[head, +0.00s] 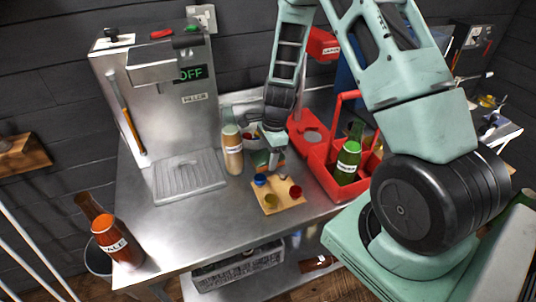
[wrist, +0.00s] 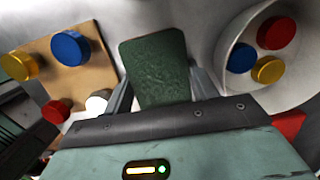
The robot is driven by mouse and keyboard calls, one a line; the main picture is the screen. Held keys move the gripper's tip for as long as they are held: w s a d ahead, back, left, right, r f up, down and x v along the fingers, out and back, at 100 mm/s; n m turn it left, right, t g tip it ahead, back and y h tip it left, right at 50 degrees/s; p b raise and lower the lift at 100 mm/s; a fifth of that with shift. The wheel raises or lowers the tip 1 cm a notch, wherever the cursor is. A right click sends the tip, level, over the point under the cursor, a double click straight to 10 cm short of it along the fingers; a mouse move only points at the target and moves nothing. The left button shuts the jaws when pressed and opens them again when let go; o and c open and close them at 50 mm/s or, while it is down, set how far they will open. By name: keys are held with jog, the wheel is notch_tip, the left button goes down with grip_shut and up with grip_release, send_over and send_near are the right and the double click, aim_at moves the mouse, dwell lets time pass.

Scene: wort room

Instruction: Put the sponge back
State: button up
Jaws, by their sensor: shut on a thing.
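A dark green, rough-faced sponge (wrist: 155,70) stands out between the two fingers of my gripper (wrist: 162,88) in the wrist view, and my gripper is shut on it. In the head view my gripper (head: 272,148) is low over the steel bench, behind the small wooden board and right of a tan bottle. The sponge is mostly hidden there by the arm and gripper. I cannot tell whether it touches the bench.
The wooden board (head: 281,198) holds several coloured caps. A white bowl (wrist: 232,62) with caps is close right in the wrist view. The tan bottle (head: 232,152), red bottle carrier (head: 325,172) and steel filler (head: 170,95) surround my gripper. An ale bottle (head: 118,243) stands front left.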

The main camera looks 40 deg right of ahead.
jog(key=o, duration=0.9)
jog(key=shift+o, duration=0.2)
notch_tip(320, 180, up, 12)
jog(key=d, duration=0.1)
jog(key=shift+s+d, duration=0.25)
jog(key=shift+d, duration=0.1)
jog(key=shift+r, duration=0.1)
